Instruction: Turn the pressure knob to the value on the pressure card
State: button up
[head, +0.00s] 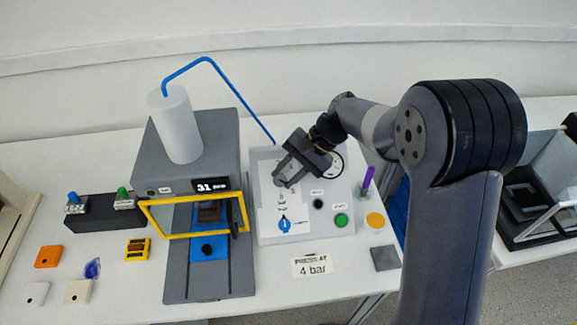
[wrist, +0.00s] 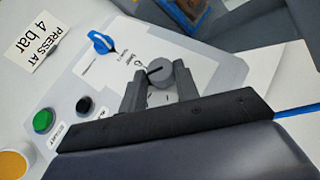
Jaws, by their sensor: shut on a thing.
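The pressure card (head: 312,265) lies on the table in front of the panel and reads "PRESS AT 4 bar". It also shows at the upper left of the wrist view (wrist: 38,43). The pressure knob (wrist: 161,72) is a round grey knob with a dark pointer line, on the light grey control panel (head: 268,228). My gripper (wrist: 158,82) has one finger on each side of the knob and is shut on it. In the head view my gripper (head: 284,178) hides the knob. The scale marks around the knob are mostly hidden or too small to read.
A blue knob (head: 284,224), a black button (head: 318,203) and a green button (head: 341,220) sit on the same panel. A round gauge (head: 337,162) is partly behind my gripper. The press with a yellow-framed guard (head: 192,236) stands left of the panel, and a blue hose (head: 240,99) runs above.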

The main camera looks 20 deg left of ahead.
jog(key=n+h+p, duration=0.1)
jog(key=h+p, duration=0.1)
jog(key=n+h, duration=0.1)
jog(key=shift+w+a+r+n+p, duration=0.1)
jog(key=shift+a+r+n+p, duration=0.2)
jog(key=shift+a+p, duration=0.1)
jog(key=shift+a+f+n+t+h+p, duration=0.1)
jog(key=shift+a+n+t+h+p, duration=0.05)
jog(key=shift+n+h+p, duration=0.5)
jog(key=shift+a+n+t+h+p, duration=0.15)
jog(key=shift+n+h+p, duration=0.25)
jog(key=shift+h, duration=0.35)
jog(key=shift+d, duration=0.1)
jog(key=o, duration=1)
jog(key=b+v, duration=0.1)
jog(key=v, duration=0.9)
jog(key=shift+r, duration=0.4)
